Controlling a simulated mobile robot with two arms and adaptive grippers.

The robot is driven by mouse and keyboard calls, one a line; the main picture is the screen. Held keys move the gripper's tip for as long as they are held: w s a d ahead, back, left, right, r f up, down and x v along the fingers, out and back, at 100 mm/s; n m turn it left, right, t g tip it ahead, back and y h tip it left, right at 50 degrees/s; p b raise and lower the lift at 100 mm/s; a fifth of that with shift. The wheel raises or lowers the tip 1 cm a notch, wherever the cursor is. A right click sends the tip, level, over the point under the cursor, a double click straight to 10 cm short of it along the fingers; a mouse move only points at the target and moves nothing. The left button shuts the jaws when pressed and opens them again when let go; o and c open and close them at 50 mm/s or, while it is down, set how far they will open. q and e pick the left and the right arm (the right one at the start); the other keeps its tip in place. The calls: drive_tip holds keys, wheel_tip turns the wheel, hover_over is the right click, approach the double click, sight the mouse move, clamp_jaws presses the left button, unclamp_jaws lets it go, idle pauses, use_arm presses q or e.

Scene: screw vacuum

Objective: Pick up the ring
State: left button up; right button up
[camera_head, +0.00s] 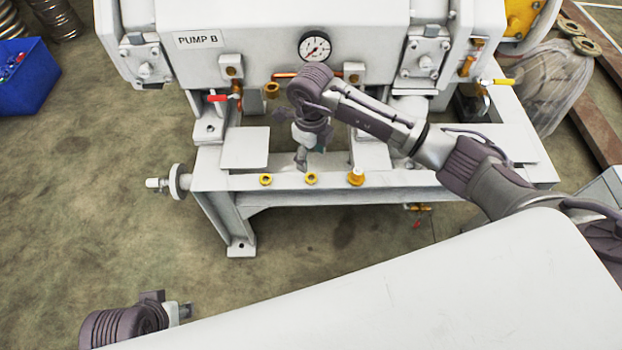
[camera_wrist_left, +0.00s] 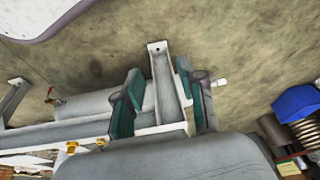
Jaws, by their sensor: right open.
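Small brass rings lie on the front beam of the white pump frame: a left ring (camera_head: 265,180), a middle ring (camera_head: 311,179) and a taller brass piece (camera_head: 356,177) at right. Which one is the task's ring, I cannot tell. My right gripper (camera_head: 302,158) is open and points down just behind the beam, near the middle ring and apart from it. My left gripper (camera_head: 183,312) is low at the left in the head view, far from the rings. In the left wrist view its fingers (camera_wrist_left: 162,105) stand apart with nothing held.
The pump (camera_head: 270,30), labelled PUMP B, with a gauge (camera_head: 314,46) and valves, stands behind the beam. A red-handled valve (camera_head: 218,98) sticks out at left. A blue bin (camera_head: 25,80) is at far left.

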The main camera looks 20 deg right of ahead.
sight(311, 178)
wheel_tip(311, 178, down, 9)
drive_tip(key=shift+r+b, duration=0.2)
drive_tip(key=shift+b, duration=0.75)
drive_tip(key=shift+s, duration=0.1)
drive_tip(key=c, duration=0.9)
